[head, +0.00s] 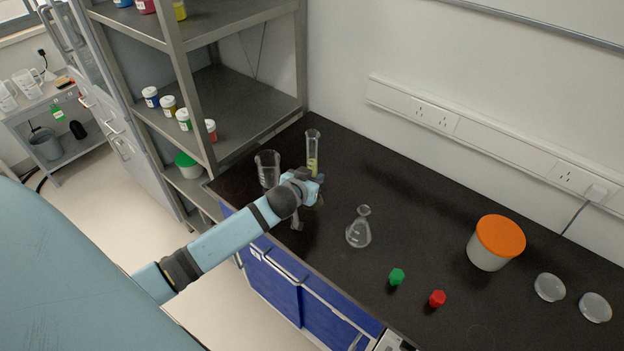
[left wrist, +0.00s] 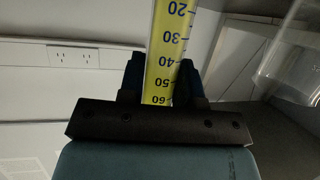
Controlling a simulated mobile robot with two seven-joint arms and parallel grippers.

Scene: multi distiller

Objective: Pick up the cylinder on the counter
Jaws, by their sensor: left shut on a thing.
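The cylinder (head: 312,150) is a tall clear graduated tube with yellow in its lower part, upright at the back left of the black counter (head: 400,200). My left gripper (head: 316,186) reaches it from the front and covers its lower end in the head view. In the left wrist view the cylinder (left wrist: 166,45) shows yellow with black scale numbers between the two dark fingers of my left gripper (left wrist: 160,82), which are shut on it. Whether its base touches the counter is hidden. My right gripper is not in view.
A glass beaker (head: 267,168) stands close left of the cylinder. A conical flask (head: 359,228) stands to the right, in front. Green (head: 397,276) and red (head: 437,298) pieces and an orange-lidded tub (head: 494,243) are further right. A metal shelf (head: 215,100) rises at the left.

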